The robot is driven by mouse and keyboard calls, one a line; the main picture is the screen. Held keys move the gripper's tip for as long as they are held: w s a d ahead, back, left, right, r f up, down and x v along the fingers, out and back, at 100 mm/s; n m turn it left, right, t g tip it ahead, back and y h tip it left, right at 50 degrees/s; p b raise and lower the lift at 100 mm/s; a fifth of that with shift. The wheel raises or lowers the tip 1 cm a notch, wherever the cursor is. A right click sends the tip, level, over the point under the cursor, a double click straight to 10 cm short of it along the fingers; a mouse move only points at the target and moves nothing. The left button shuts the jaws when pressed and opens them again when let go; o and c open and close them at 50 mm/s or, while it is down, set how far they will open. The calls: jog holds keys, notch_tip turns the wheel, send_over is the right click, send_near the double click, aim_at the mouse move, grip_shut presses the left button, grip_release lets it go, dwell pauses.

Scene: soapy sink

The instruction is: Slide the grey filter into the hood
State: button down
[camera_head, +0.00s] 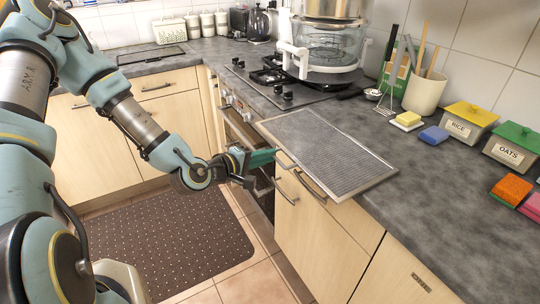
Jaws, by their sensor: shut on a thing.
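The grey filter (330,150) is a flat mesh panel with a light metal frame. It appears to lie on or just above the right counter, with its near-left side out over the front edge. A small loop handle (286,163) sticks out from its left side. My gripper (268,157), with teal fingers, is at this handle, in front of the drawers. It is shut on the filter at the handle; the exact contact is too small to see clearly. The hood is not in view.
Behind the filter is the hob (268,78) with a glass steamer (328,48). A utensil pot (425,92), sponges (434,135) and lidded boxes (468,118) stand along the wall. Another dark framed panel (151,55) lies on the far counter. A mat (165,240) covers the floor.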

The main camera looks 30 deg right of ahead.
jog(key=shift+a, duration=0.15)
grip_release()
dwell(0.9)
jog(key=shift+a, duration=0.1)
jog(key=a, duration=0.6)
jog(key=shift+w+a, duration=0.2)
jog(key=shift+a, duration=0.15)
dwell(0.5)
